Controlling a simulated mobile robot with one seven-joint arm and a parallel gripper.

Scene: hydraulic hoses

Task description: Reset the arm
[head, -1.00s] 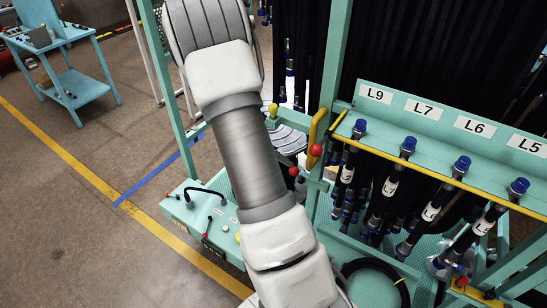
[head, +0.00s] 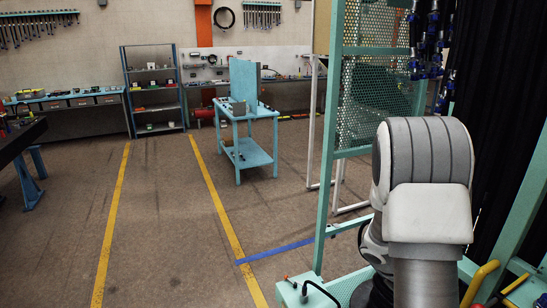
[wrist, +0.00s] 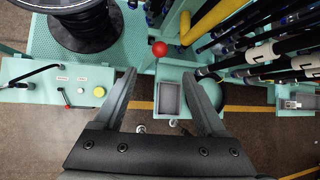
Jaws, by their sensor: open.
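My gripper (wrist: 168,95) shows in the wrist view with its two grey fingers wide apart and nothing between them. It points down over the teal frame of the hose rack. A small grey box on the frame (wrist: 170,98) and a red ball knob (wrist: 159,49) show between and beyond the fingers. In the head view my arm rises at the right, and the gripper is out of the picture.
Labelled dark hoses (wrist: 275,50) and a yellow bar (wrist: 198,22) lie close to the right finger. A control panel (wrist: 60,85) with a lever and buttons is at the left. In the head view, a teal cart (head: 245,140) stands beyond open floor (head: 165,215).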

